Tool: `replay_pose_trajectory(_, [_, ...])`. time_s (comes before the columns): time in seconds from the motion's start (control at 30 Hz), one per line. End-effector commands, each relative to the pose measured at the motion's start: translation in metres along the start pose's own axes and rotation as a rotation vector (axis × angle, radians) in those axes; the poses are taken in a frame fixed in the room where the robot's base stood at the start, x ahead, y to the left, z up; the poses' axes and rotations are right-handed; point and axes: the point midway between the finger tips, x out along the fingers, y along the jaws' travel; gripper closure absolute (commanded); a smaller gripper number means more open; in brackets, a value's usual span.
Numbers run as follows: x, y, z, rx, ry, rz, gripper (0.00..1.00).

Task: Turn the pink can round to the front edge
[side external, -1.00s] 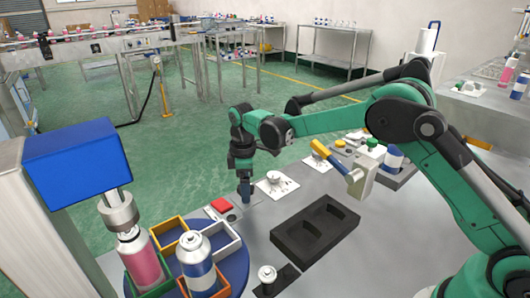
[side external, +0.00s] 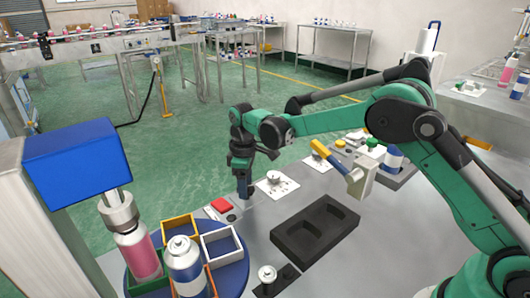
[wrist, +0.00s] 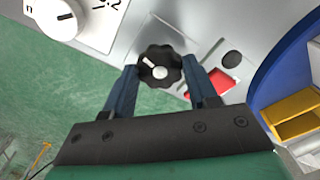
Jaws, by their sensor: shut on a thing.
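The pink can (side external: 141,258) stands upright in the green-walled compartment at the left of the blue turntable (side external: 236,272), apparently right under the grey press head (side external: 119,211). A blue-and-white can (side external: 185,268) stands in the orange-red compartment at the front. My gripper (side external: 243,192) reaches down to the bench's far edge, beyond the turntable. In the wrist view, my gripper (wrist: 161,75) is shut on a black lobed knob (wrist: 160,66), one finger on each side. The knob's white pointer mark shows. The cans are out of the wrist view.
A red button (side external: 221,205) lies close beside the knob; in the wrist view it (wrist: 212,84) is partly behind a finger. The yellow (side external: 179,224) and white (side external: 222,243) compartments look empty. A dark two-pocket tray (side external: 315,232) lies on the bench to the right.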

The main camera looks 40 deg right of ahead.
Motion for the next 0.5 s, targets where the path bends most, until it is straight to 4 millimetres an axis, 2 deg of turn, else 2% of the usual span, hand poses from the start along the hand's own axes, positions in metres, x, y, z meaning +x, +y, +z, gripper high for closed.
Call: replay_pose_trajectory(0.5, [-0.0004,-0.0001,-0.0004,0.487,0.001,0.000,1.00])
